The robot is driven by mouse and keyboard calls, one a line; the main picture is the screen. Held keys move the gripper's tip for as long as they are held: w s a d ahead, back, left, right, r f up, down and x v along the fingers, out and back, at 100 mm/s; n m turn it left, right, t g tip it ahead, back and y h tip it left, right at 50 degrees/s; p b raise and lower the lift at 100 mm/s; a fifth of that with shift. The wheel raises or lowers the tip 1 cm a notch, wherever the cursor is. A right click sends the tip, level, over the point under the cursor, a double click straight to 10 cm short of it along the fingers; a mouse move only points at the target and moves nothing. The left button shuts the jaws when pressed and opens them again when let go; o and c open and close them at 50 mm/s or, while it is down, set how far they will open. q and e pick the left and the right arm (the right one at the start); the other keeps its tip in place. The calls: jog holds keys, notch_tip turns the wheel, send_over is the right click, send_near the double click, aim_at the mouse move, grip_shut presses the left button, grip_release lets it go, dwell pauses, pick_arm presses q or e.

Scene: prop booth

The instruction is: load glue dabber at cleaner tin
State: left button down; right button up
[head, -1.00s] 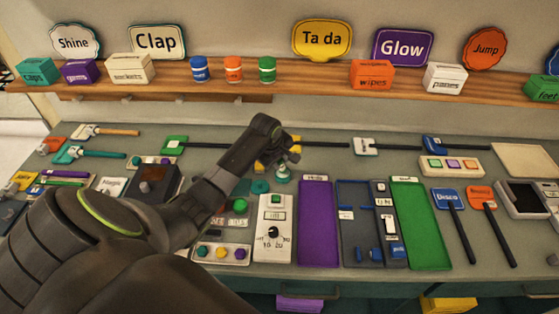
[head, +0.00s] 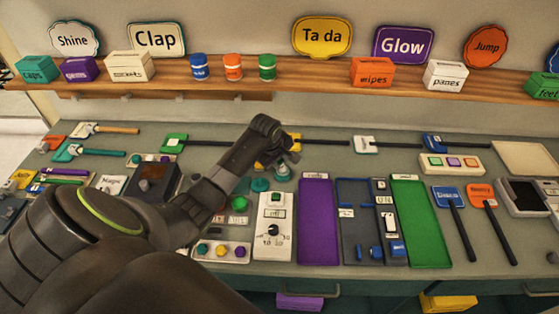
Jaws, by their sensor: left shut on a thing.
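My left gripper (head: 288,152) is over the middle of the bench, pointing away to the right. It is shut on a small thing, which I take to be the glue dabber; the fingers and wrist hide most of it. A round teal tin (head: 260,185), perhaps the cleaner tin, stands on the bench just left of and nearer than that piece. My right gripper is not in view.
A white box with a dial (head: 274,228) stands in front of the teal pieces. Right of it are a purple panel (head: 317,222), a dark tray (head: 359,245) and a green panel (head: 420,228). A black rod (head: 326,142) lies behind the gripper. My left arm hides some bench.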

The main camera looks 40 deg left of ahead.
pick_arm(q)
jog(key=shift+s+f+p, duration=0.1)
jog(key=shift+f+p, duration=0.05)
jog(key=shift+p, duration=0.3)
dwell(1.5)
notch_tip(320, 180, up, 3)
jog(key=p, duration=0.3)
jog(key=shift+f, duration=0.15)
jog(key=shift+r, duration=2.25)
jog(key=shift+f, duration=0.1)
